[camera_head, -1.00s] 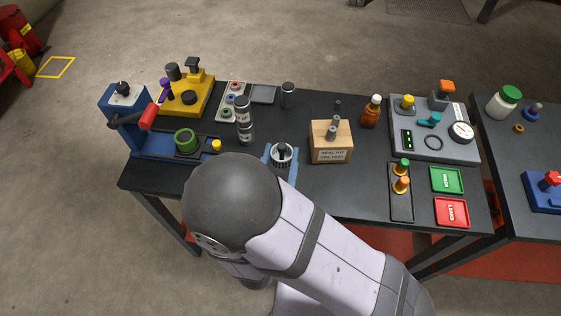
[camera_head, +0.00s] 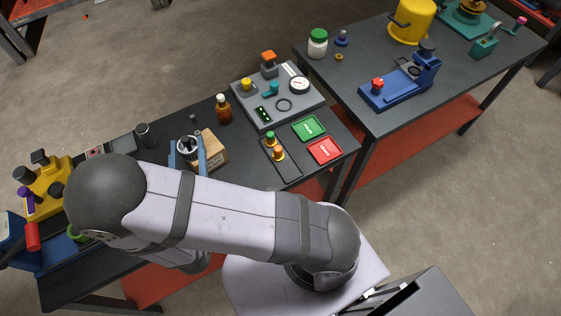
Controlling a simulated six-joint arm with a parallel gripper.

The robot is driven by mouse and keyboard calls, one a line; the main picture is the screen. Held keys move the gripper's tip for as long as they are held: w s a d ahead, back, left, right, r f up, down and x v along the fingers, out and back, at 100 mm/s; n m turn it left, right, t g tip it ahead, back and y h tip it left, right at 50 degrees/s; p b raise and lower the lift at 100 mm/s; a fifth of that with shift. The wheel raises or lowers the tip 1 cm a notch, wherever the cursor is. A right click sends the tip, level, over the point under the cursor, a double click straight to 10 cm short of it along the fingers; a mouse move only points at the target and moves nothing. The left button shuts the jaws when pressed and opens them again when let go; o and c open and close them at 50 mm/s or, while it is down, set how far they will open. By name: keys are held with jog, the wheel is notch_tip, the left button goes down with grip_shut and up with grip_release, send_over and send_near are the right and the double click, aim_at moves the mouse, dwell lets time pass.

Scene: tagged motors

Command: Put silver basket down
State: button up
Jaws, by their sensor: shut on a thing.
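My gripper (camera_head: 188,158) is shut on the silver basket (camera_head: 187,144), with a blue finger on each side of it. The basket is a small round metal piece with a dark handle or opening at its top; the detail is too small to tell. It is in front of the left side of a wooden block (camera_head: 214,150) in the picture and hides part of it. I cannot tell how high the basket is above the dark workbench (camera_head: 235,180). My arm hides the near left part of the bench.
A grey panel (camera_head: 305,99) with a gauge, a brown bottle (camera_head: 223,109), and green (camera_head: 309,128) and red (camera_head: 325,151) trays lie to the right. A dark cylinder (camera_head: 145,134) stands behind left. A yellow fixture (camera_head: 45,188) is far left. A second bench (camera_head: 370,60) adjoins at right.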

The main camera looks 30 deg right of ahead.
jog(key=s+d+f+m+g+h+p, duration=0.2)
jog(key=s+d+m+g+h, duration=0.25)
jog(key=d, duration=0.65)
jog(key=s+d+f+m+g+h+p, duration=0.25)
jog(key=s+d+h, duration=0.25)
jog(key=d, duration=0.7)
jog(key=shift+m, duration=0.4)
jog(key=f+b, duration=0.6)
jog(key=shift+a+f, duration=0.2)
jog(key=shift+f, duration=0.1)
jog(key=shift+f+b, duration=1.55)
jog(key=shift+f, duration=0.3)
jog(key=shift+c, duration=0.2)
jog(key=shift+f, duration=0.35)
jog(key=o, duration=1.1)
jog(key=shift+r, duration=0.1)
jog(key=shift+o, duration=0.2)
